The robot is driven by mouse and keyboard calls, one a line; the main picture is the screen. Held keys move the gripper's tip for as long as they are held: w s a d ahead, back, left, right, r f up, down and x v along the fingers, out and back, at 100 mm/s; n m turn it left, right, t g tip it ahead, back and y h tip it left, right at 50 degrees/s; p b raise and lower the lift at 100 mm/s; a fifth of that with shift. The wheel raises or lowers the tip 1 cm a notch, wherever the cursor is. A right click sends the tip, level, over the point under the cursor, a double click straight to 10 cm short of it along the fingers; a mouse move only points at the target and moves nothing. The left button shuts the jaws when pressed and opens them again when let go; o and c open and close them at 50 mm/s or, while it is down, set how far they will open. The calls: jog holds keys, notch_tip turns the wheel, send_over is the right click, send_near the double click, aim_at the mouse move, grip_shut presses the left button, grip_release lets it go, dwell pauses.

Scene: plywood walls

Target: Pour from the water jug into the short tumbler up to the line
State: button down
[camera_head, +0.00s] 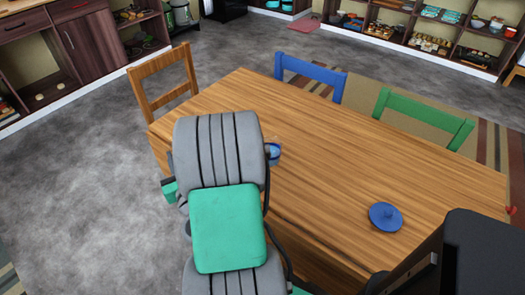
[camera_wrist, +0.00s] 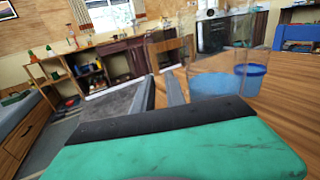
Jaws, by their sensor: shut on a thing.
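The water jug (camera_wrist: 212,86) is clear, with blue liquid low inside it, and stands roughly upright in the wrist view. My gripper (camera_wrist: 162,92) is shut on the jug at its left side; the exact contact is hard to see through the clear wall. The short tumbler (camera_wrist: 251,80) is clear with blue contents and shows just right of the jug, partly overlapped by it. In the head view a small blue-tinted glass (camera_head: 273,152), seemingly the tumbler, shows at the right edge of my arm, which hides my gripper and the jug. No fill line can be made out.
The wooden table (camera_head: 330,170) has a blue lid-like disc (camera_head: 385,216) at its right. Wooden (camera_head: 162,80), blue (camera_head: 310,75) and green (camera_head: 424,117) chairs stand around it. The table between the glass and the disc is clear.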

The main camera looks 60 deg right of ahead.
jog(key=s+d+f+m+g+h+b, duration=0.1)
jog(key=s+d+f+m+g+h, duration=0.2)
jog(key=s, duration=0.4)
jog(key=shift+d+f+h+b, duration=0.35)
jog(key=shift+d+h, duration=0.05)
jog(key=shift+d, duration=0.3)
jog(key=s+d+r+m+y+p, duration=0.1)
jog(key=r+m+p, duration=0.3)
jog(key=p, duration=0.4)
jog(key=s+d+r+m+y+p, duration=0.1)
jog(key=s+d+r+m+p, duration=0.1)
jog(key=r+m+p, duration=0.3)
jog(key=d+r+p, duration=0.1)
jog(key=p, duration=0.3)
jog(key=shift+s+d+r+g, duration=0.15)
jog(key=shift+s+r+g, duration=0.15)
jog(key=shift+g, duration=0.1)
jog(key=shift+s+d+r+m+y+p, duration=0.15)
jog(key=shift+r+m+p, duration=0.1)
jog(key=shift+r+p, duration=0.35)
jog(key=shift+s+d+r+m+y+p, duration=0.15)
jog(key=shift+r+m+p, duration=0.15)
jog(key=shift+p, duration=0.5)
